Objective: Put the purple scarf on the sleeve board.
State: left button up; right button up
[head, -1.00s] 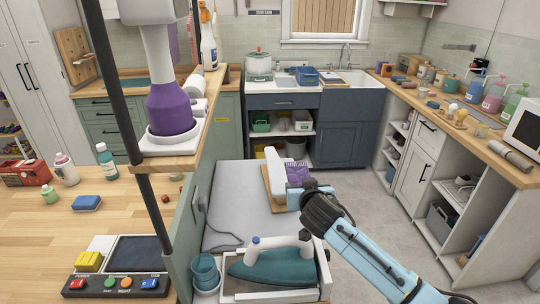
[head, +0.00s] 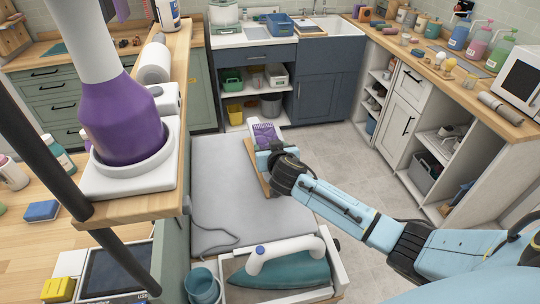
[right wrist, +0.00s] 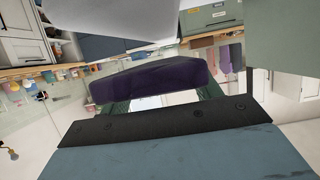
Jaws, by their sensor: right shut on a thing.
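The purple scarf (head: 264,132) shows in the head view at the far end of the ironing board, just beyond my right gripper (head: 270,155). My right gripper is shut on the scarf; in the right wrist view the scarf is a dark purple bundle (right wrist: 155,82) across the jaws. The sleeve board, with its wooden base (head: 254,167), stands on the ironing board beside and below my gripper. Its padded top is mostly covered by the gripper and scarf. I cannot tell whether the scarf touches it. My left gripper is not in view.
The grey ironing board (head: 215,190) is clear on its left part, with a cord on it. A teal iron (head: 280,270) sits in a white tray at the near end. A shelf with a purple-and-white appliance (head: 125,120) stands at the left. Floor is open at the right.

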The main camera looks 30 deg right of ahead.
notch_tip(320, 180, down, 3)
jog(key=shift+r, duration=0.2)
jog(key=shift+f, duration=0.5)
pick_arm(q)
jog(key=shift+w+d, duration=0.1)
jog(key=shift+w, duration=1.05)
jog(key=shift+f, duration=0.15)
pick_arm(e)
jog(key=shift+f+b, duration=0.2)
jog(key=shift+b, duration=0.2)
jog(key=o, duration=1)
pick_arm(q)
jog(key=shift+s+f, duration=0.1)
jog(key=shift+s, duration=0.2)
pick_arm(e)
jog(key=shift+r, duration=0.2)
